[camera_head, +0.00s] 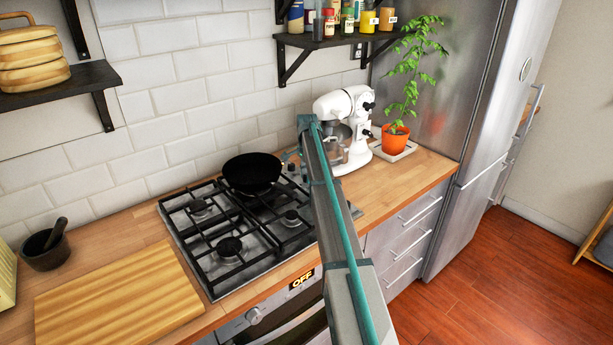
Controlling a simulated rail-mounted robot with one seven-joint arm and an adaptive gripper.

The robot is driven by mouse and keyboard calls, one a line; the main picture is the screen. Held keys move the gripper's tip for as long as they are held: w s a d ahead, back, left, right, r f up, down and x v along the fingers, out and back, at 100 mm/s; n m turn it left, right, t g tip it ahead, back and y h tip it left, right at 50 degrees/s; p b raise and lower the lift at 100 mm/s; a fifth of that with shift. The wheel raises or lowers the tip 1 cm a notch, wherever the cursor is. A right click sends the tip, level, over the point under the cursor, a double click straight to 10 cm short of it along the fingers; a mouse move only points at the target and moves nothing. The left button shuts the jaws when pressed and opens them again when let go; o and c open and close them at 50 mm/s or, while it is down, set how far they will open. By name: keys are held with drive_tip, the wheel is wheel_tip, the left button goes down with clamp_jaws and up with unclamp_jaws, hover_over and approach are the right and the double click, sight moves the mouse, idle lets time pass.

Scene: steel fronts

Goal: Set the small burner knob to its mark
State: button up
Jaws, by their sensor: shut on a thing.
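The gas stove (183,238) is set in the wooden counter, with its front panel facing the lower right. My grey and teal arm crosses in front of the stove's right side and hides part of the panel.
A wooden board (115,290) and a dark mortar (45,249) are left of the stove. A white stand mixer (347,105) and an orange plant pot (395,139) stand to the right, before the steel fridge (470,130).

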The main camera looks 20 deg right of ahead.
drive_tip(key=shift+f, duration=0.3)
drive_tip(key=shift+m, duration=0.6)
drive_tip(key=o, duration=1)
drive_tip(key=shift+r, duration=0.1)
drive_tip(key=shift+r+p, duration=1.5)
drive_tip(key=shift+r, duration=1.9)
